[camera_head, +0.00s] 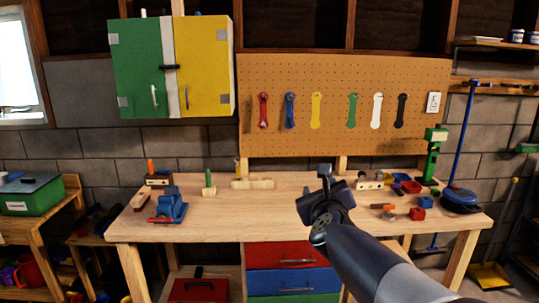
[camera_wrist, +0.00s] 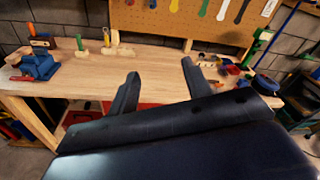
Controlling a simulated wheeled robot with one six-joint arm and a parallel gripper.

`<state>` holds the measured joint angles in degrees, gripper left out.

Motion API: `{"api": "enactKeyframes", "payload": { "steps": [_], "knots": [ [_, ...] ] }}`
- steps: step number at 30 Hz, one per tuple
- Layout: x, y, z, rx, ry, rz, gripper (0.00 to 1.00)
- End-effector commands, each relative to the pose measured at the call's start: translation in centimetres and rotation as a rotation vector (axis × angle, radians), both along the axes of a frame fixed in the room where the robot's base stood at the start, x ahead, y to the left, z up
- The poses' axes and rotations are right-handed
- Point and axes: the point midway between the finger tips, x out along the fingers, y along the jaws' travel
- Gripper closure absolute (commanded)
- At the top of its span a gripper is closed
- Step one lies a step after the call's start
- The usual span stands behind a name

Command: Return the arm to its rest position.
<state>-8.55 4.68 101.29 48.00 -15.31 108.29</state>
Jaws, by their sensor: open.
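My gripper (camera_head: 325,180) is in front of and above the wooden workbench (camera_head: 265,219) in the head view. My dark arm reaches up to it from the lower right. In the wrist view my gripper (camera_wrist: 160,82) has its two dark fingers spread apart, with only the bench (camera_wrist: 150,72) showing between them. It is open and holds nothing.
A blue vise (camera_head: 170,208) stands at the bench's left. Small parts and a red block (camera_head: 425,202) lie at the right, near a green tool (camera_head: 432,155). A pegboard (camera_head: 340,75) with several wrenches hangs behind. The bench's front middle is clear.

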Motion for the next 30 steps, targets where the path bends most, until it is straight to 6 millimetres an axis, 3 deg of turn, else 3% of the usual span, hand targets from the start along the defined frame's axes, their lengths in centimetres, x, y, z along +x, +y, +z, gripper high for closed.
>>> {"api": "enactKeyframes", "payload": {
  "steps": [18,30],
  "knots": [
    [-6.5,0.9,-2.2,-0.636,0.171,0.27,0.53],
    [-8.1,1.0,-3.2,-0.777,0.205,0.34,0.53]
  ]
}}
